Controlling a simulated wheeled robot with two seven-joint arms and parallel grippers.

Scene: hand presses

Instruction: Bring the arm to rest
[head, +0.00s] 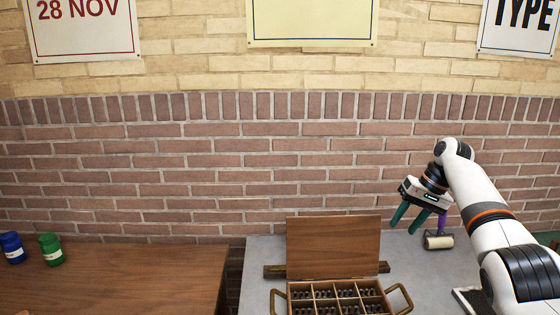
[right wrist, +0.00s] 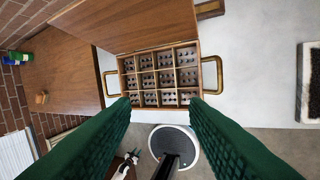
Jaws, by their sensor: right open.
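My right gripper (head: 404,228) is open, fingers pointing down, above the right part of the grey table (head: 262,260). Its two green fingers stand wide apart in the right wrist view (right wrist: 158,100), with nothing between them. A roller (head: 438,241) with a purple handle shows just right of the fingers in the head view; I cannot tell whether they touch. My right arm reaches in from the right edge. My left gripper is not seen in the head view.
An open wooden type case (head: 333,248) with brass handles and dark pieces in its compartments sits on the grey table; the right wrist view (right wrist: 160,75) shows it too. Blue (head: 12,247) and green (head: 51,249) jars stand on the wooden table (head: 130,280). A brick wall (head: 200,170) closes the back.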

